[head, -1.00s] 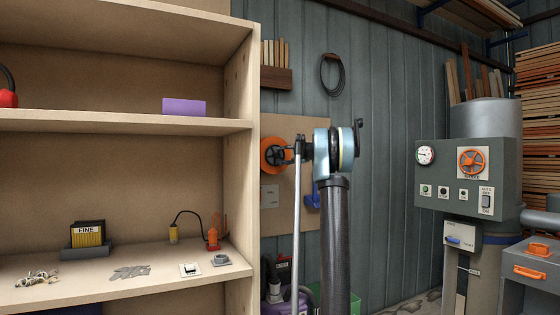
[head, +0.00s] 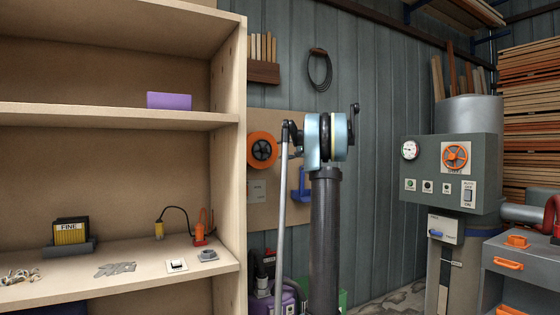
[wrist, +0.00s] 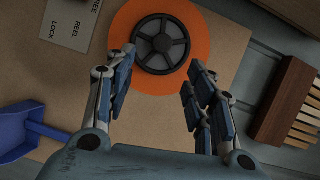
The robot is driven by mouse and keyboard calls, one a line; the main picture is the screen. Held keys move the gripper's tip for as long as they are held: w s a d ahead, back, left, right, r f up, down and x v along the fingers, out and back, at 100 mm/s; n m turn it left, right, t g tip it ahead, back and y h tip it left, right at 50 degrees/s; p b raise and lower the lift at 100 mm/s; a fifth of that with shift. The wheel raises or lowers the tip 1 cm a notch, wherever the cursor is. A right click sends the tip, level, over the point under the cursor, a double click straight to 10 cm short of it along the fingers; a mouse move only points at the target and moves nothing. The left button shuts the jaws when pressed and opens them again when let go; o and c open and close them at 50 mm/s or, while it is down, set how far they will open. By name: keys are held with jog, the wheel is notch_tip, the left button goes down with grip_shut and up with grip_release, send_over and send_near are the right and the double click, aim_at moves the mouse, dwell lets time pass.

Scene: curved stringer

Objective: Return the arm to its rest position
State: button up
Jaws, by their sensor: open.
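My gripper (wrist: 158,88) shows in the wrist view with its blue-padded fingers spread wide and nothing between them. Beyond the fingers is an orange reel (wrist: 200,22) with a dark spoked hub, on a tan board; they look apart from it, though the distance is hard to judge. In the head view my arm stands upright in front of the grey wall, right of the shelf, with its upper joint near the orange reel (head: 263,150). My gripper's fingers cannot be made out in the head view.
A wooden shelf unit (head: 243,200) stands at the left, holding a purple box (head: 169,101) and small items. A grey control cabinet (head: 440,150) with an orange wheel stands at the right. A blue dustpan (wrist: 22,130) hangs by the reel. Bare wall (head: 380,110) lies between arm and cabinet.

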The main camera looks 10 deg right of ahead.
jog(key=s+a+f+n+g+h, duration=0.2)
jog(key=s+a+f, duration=0.4)
jog(key=s+f, duration=0.45)
jog(key=s+a+f+n+g+h, duration=0.25)
jog(key=s+a+f, duration=0.4)
jog(key=s, duration=0.65)
jog(key=s+d+f+n+g+h, duration=0.2)
jog(key=s+f+g+h, duration=0.1)
jog(key=s+f, duration=1.4)
jog(key=s+d+f+n+g+h, duration=0.1)
jog(key=s+f+n+g+h, duration=0.1)
jog(key=s+f, duration=1.5)
jog(key=s+g+h, duration=0.1)
jog(key=s, duration=0.5)
jog(key=shift+d+g+h, duration=0.35)
jog(key=shift+d, duration=0.05)
jog(key=shift+w, duration=0.1)
